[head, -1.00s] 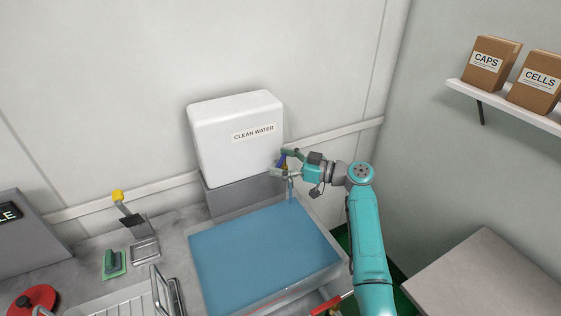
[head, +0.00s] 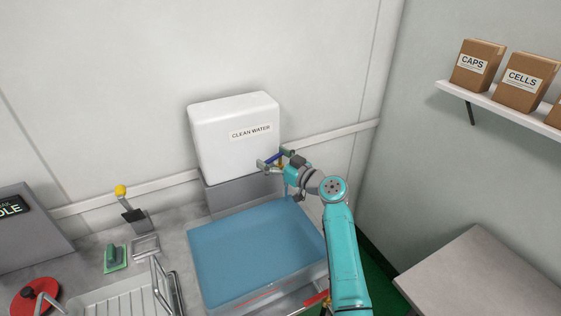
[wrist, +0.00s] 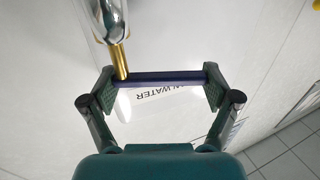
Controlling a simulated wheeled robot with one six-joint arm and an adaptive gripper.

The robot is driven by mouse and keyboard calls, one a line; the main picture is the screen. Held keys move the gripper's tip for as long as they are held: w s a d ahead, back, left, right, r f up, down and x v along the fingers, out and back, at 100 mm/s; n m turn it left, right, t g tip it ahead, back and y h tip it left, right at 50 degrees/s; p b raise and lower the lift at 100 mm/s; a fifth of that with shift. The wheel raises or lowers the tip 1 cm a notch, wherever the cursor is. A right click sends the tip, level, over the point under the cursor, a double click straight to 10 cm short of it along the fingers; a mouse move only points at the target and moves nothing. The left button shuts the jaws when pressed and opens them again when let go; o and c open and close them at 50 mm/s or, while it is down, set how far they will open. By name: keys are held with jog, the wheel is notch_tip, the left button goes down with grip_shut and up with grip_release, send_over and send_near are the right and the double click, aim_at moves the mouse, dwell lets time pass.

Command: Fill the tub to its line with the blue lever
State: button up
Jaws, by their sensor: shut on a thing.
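The blue lever (head: 274,158) is at the lower right of the white clean water tank (head: 235,135). My gripper (head: 275,160) is shut on it; in the wrist view the lever (wrist: 160,79) spans between both fingers (wrist: 161,88), beside a brass stem. The clear tub (head: 268,296) sits below the tank. A broad blue water surface fills most of its top. A faint reddish mark shows on its front wall, but I cannot tell how the water stands against the line. The spout is mostly hidden by my gripper, and whether water runs is unclear.
A drying rack (head: 120,300), a green scrubber (head: 115,257) and a red round lid (head: 35,298) are left of the tub. A shelf (head: 505,108) with brown boxes hangs at right. A bare grey table (head: 475,275) stands below it.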

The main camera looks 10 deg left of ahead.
jog(key=shift+w+a+m+t+h, duration=0.1)
jog(key=shift+a+m+t+h, duration=0.05)
jog(key=shift+m+t+h, duration=0.55)
jog(key=shift+w+a+m+t+h, duration=0.1)
jog(key=shift+w+m+t+h, duration=0.05)
jog(key=shift+m+t+h, duration=0.5)
jog(key=shift+w+a+m+t+h, duration=0.15)
jog(key=shift+m+t+h, duration=0.4)
jog(key=shift+t, duration=0.3)
jog(key=shift+h, duration=0.3)
jog(key=o, duration=1.4)
jog(key=shift+o, duration=0.2)
jog(key=v, duration=1.2)
jog(key=shift+f, duration=0.2)
